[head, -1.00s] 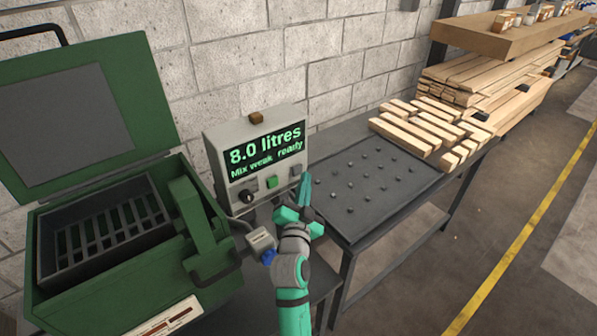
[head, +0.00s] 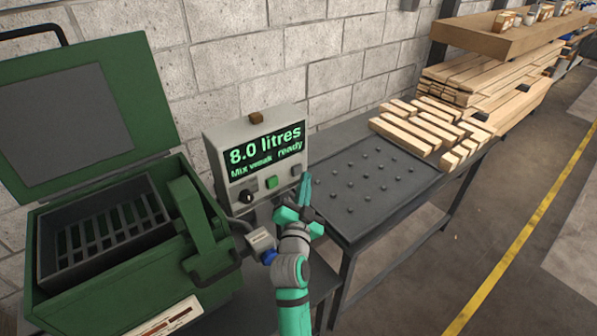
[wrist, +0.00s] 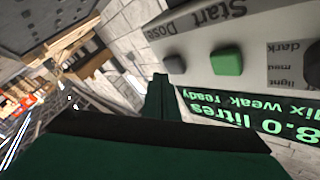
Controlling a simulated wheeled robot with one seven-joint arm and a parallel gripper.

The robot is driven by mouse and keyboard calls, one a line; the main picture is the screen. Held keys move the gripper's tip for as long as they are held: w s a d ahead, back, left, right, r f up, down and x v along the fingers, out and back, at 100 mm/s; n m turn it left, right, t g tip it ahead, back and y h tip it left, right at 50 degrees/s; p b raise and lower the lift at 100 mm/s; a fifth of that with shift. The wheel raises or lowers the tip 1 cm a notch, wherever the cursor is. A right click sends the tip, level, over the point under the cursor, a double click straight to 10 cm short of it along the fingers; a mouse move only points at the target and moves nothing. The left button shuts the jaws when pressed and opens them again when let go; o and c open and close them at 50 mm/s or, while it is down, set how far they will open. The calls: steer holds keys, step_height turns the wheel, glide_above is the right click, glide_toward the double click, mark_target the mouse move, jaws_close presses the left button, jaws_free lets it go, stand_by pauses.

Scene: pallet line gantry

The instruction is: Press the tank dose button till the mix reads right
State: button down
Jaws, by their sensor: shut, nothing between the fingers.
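The control box (head: 212,150) stands beside the green tank, and its screen (head: 265,150) reads "8.0 litres" and "Mix weak ready" in green. Below the screen are a black knob (head: 246,197), a green button (head: 271,183) and a small grey button (head: 295,170). The wrist view shows the panel upside down, with the grey button (wrist: 175,63) by the label "Dose" and the green button (wrist: 228,62) by "Start". My gripper (head: 306,186) is shut and empty, just right of the box's lower right corner. In the wrist view its fingertips (wrist: 160,82) are near the grey button, apart from it.
The green tank (head: 160,270) has its lid (head: 80,110) up and a dark slatted basket (head: 105,230) inside. A dark studded tray table (head: 350,215) lies to the right, with wooden pieces (head: 430,130) behind it. A block wall stands close behind the box.

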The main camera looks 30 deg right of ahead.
steer(key=shift+w, duration=0.2)
steer(key=shift+w, duration=0.25)
steer(key=shift+w+a, duration=0.1)
steer(key=shift+w, duration=0.4)
stand_by(1.0)
steer(key=shift+s, duration=0.15)
stand_by(0.3)
steer(key=shift+s, duration=0.8)
steer(key=s, duration=0.5)
steer(key=shift+d, duration=0.25)
stand_by(0.6)
